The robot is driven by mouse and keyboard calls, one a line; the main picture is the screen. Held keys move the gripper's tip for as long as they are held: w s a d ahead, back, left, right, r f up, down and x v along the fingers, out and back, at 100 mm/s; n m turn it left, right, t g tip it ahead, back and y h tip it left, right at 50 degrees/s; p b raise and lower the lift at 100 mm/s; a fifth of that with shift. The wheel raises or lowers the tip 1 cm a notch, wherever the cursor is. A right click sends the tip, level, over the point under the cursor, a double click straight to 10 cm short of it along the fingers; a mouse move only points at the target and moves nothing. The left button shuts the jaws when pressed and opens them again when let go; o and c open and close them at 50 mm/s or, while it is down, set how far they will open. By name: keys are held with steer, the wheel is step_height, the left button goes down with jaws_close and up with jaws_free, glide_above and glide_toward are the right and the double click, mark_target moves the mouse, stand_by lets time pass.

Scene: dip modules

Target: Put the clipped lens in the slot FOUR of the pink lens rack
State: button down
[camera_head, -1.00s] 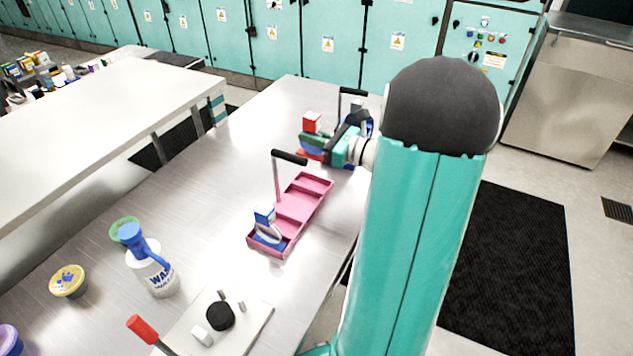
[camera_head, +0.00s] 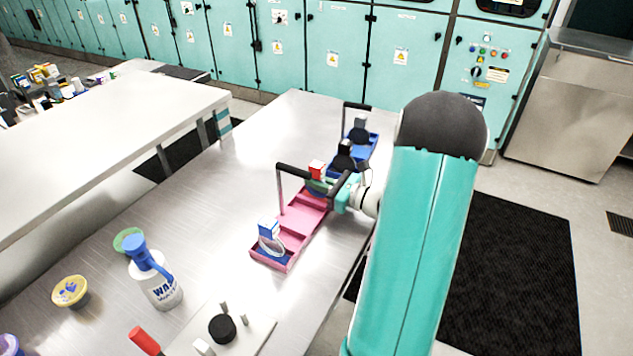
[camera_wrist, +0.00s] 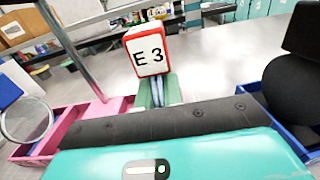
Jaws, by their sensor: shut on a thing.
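The pink lens rack (camera_head: 290,236) lies on the steel table, with a black-topped carrying handle over it. A lens with a blue-and-white tag (camera_head: 268,229) stands in its near end compartment; its ring also shows in the wrist view (camera_wrist: 27,118). The middle compartments look empty. My gripper (camera_head: 324,187) is shut on the clipped lens, whose red-and-white tag (camera_head: 317,169) reads "E 3" in the wrist view (camera_wrist: 148,55). It is over or close to the rack's far end; I cannot tell the height. The lens glass is hidden, and no slot numbers are readable.
A blue rack (camera_head: 371,143) with black pieces and its own handle stands just beyond the pink rack. A wash bottle (camera_head: 160,287), a yellow tub (camera_head: 70,291) and a white board with a black knob (camera_head: 255,338) are nearer.

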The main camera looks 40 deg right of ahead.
steer(key=shift+f, duration=0.2)
steer(key=c, duration=1.5)
jaws_free()
steer(key=shift+r, duration=0.2)
steer(key=v, duration=1.2)
